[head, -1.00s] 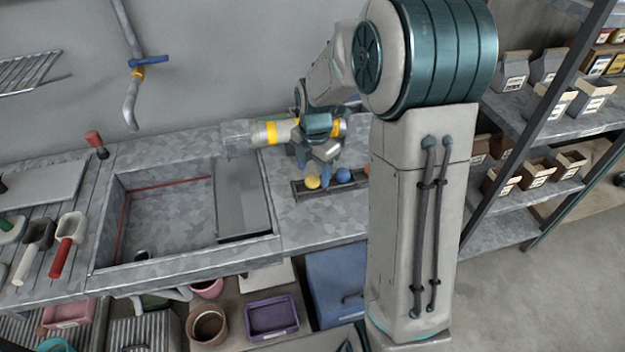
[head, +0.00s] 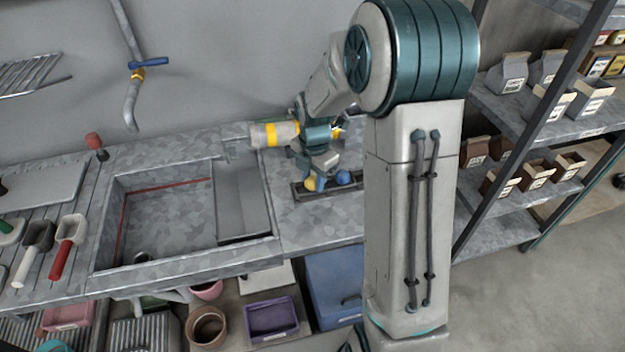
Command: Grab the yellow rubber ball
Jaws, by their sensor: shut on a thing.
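The yellow rubber ball (head: 310,184) sits in a dark, narrow tray (head: 300,194) on the grey counter, right of the sink. My gripper (head: 317,182) is down at the tray, shut on the yellow ball; its fingers cover part of the ball. A blue ball (head: 343,177) is just to the right in the same tray. The right end of the tray is hidden behind my arm.
The sink (head: 165,215) lies left of the tray, with scoops (head: 68,240) further left. A tap (head: 135,80) hangs on the back wall. Shelves with boxes (head: 540,110) stand at the right. The counter in front of the tray is clear.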

